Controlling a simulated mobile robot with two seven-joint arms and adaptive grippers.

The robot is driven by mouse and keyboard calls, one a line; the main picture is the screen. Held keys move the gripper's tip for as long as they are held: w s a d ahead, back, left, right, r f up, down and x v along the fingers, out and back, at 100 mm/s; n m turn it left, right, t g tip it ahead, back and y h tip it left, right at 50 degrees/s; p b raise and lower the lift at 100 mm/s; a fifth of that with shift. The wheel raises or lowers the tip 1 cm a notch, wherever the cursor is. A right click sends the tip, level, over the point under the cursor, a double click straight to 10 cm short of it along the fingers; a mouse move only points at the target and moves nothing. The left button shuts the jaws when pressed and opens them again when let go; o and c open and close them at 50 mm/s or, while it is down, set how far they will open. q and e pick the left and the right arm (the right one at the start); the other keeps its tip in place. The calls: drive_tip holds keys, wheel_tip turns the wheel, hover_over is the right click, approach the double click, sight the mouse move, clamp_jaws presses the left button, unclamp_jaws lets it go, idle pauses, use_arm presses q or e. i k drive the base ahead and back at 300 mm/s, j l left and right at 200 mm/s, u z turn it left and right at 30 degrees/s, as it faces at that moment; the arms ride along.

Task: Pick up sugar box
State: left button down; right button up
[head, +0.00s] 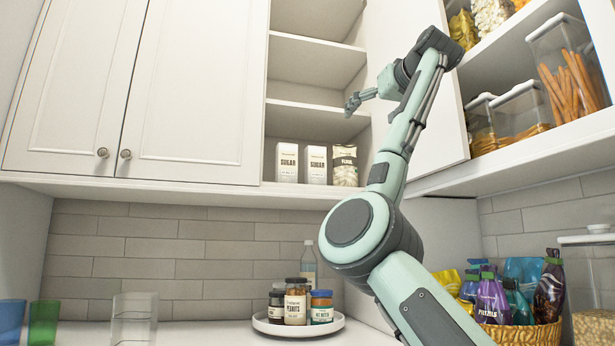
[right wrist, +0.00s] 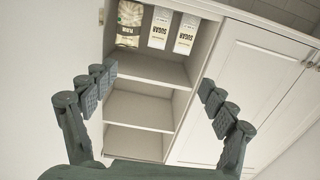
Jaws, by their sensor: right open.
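Two white sugar boxes stand upright side by side on the lowest shelf of the open cabinet, the left one (head: 287,162) and the right one (head: 316,165). In the right wrist view, upside down, they show at the top, one near the middle (right wrist: 160,28) and one further right (right wrist: 185,34). My right gripper (head: 352,104) is raised in front of the cabinet, above and to the right of the boxes. In the right wrist view its fingers (right wrist: 152,88) are spread wide with nothing between them. My left gripper is not in view.
A flour bag (head: 345,165) stands right beside the right sugar box. An open cabinet door (head: 425,130) is close to my right arm. A tray (head: 335,325) with jars stands on the counter below. The shelves above the boxes are empty.

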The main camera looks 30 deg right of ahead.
sight(315, 158)
drive_tip(key=i+l, duration=0.2)
drive_tip(key=i, duration=0.2)
drive_tip(key=i+l, duration=0.2)
drive_tip(key=i, duration=0.2)
drive_tip(key=i+l, duration=0.2)
drive_tip(key=i, duration=0.2)
